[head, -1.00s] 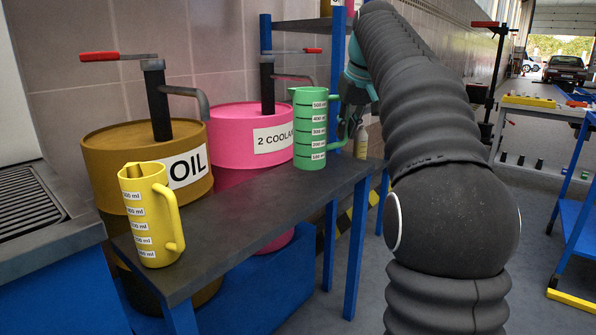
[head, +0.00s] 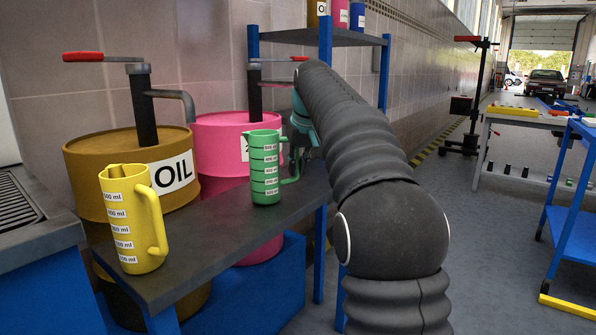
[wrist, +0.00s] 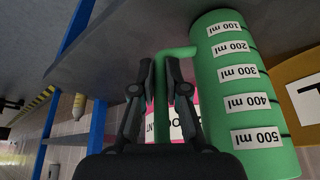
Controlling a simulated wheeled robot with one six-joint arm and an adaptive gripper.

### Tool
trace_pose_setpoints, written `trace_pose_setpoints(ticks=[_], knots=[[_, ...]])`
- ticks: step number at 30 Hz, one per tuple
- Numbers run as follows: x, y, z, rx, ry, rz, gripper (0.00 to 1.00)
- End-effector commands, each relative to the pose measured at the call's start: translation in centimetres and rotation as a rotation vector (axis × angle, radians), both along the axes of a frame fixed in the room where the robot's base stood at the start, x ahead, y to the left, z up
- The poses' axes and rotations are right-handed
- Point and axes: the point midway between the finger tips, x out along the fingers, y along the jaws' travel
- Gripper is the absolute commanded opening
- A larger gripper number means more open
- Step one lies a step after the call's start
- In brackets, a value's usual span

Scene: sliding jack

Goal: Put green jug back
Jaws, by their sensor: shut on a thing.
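The green jug (head: 265,168) with white volume labels is upright at the far part of the dark table (head: 215,240), in front of the pink drum. Its base appears to be at the tabletop; I cannot tell whether it touches. My gripper is shut on the jug's handle, on the jug's right side. In the wrist view, the fingers (wrist: 160,78) close around the green handle, with the jug body (wrist: 240,85) to the right. In the head view my arm hides most of the gripper.
A yellow jug (head: 130,220) stands at the near left of the table. A brown oil drum (head: 100,175) and a pink coolant drum (head: 215,135), both with pumps, stand behind. A blue shelf (head: 325,38) is at the back. Open floor (head: 455,235) lies right.

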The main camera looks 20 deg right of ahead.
Motion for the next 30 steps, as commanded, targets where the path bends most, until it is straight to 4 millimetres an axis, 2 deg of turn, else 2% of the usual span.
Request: trace_pose_setpoints(ticks=[10,11,12,14,23,26,30], knots=[[0.0,0.0,-0.3,0.0,-0.001,0.0,0.0],[0.0,0.0,-0.3,0.0,-0.001,0.0,0.16],[0.0,0.0,-0.3,0.0,-0.001,0.0,0.26],[0.0,0.0,-0.2,0.0,-0.001,0.0,0.38],[0.0,0.0,-0.1,0.0,-0.001,0.0,0.38],[-0.1,0.0,0.5,0.0,-0.002,0.0,0.38],[-0.9,-0.1,2.5,-0.001,-0.003,0.0,0.38]])
